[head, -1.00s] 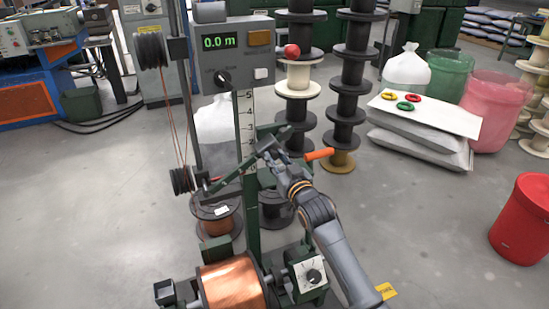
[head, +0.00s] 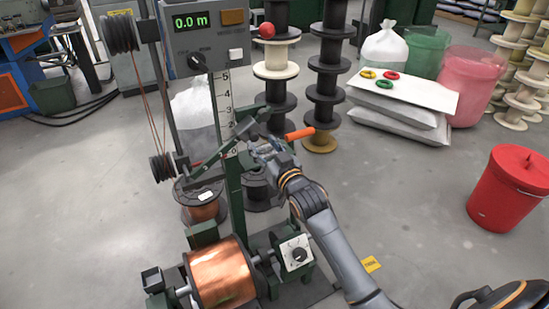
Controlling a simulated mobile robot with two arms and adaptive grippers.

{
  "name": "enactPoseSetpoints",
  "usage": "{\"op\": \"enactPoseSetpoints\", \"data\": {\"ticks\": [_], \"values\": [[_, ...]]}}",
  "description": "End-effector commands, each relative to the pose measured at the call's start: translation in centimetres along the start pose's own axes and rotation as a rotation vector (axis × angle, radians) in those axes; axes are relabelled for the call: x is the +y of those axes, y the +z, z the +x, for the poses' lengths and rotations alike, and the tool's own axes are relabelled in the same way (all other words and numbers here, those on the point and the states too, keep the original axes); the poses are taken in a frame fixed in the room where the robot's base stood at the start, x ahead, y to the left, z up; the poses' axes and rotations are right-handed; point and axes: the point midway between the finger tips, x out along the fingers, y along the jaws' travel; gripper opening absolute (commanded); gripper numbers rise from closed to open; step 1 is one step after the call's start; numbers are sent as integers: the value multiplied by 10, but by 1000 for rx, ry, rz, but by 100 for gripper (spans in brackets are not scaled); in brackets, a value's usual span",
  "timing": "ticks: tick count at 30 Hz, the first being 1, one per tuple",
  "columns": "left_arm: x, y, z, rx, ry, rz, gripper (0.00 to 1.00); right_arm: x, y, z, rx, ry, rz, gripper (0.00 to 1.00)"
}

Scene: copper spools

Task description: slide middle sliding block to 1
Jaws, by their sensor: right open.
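The numbered vertical scale (head: 226,98) is on the green post below the grey meter box. Its marks run from 5 at the top to 0 near my gripper. A dark block (head: 246,127) sits beside the scale near its lower marks. I cannot tell for sure whether it is the middle sliding block or its exact reading. My right gripper (head: 257,147) is open at the right of the post, close to the dark block. Its fingers overlap the mechanism, so contact is unclear. An orange handle (head: 299,134) sticks out just right of the gripper. My left gripper is not in view.
A green slanted lever (head: 208,164) crosses the post's left side. The copper spool (head: 220,273) lies below, with a dial box (head: 295,254) beside it. Black spool stacks (head: 325,90) stand behind. A red bin (head: 508,190) is at right; open floor lies between.

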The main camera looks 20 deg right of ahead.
Motion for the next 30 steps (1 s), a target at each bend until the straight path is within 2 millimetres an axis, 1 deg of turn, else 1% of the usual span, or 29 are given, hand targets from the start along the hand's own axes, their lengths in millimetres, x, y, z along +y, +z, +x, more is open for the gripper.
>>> {"op": "enactPoseSetpoints", "data": {"ticks": [1, 6, 9, 12, 17, 30], "values": [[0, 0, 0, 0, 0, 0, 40, 0, 2, -13, -3, 1, -1, 48], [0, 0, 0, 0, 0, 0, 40, 1, 1, -49, -2, 1, -1, 48], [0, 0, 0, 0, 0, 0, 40, 2, 1, -66, -1, 2, 0, 48], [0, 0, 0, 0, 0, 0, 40, 2, 0, -76, 0, 2, 0, 48], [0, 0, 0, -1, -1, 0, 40, 2, -1, -84, 1, 2, 0, 48], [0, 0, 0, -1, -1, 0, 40, 2, -1, -84, 1, 2, -1, 48]]}}
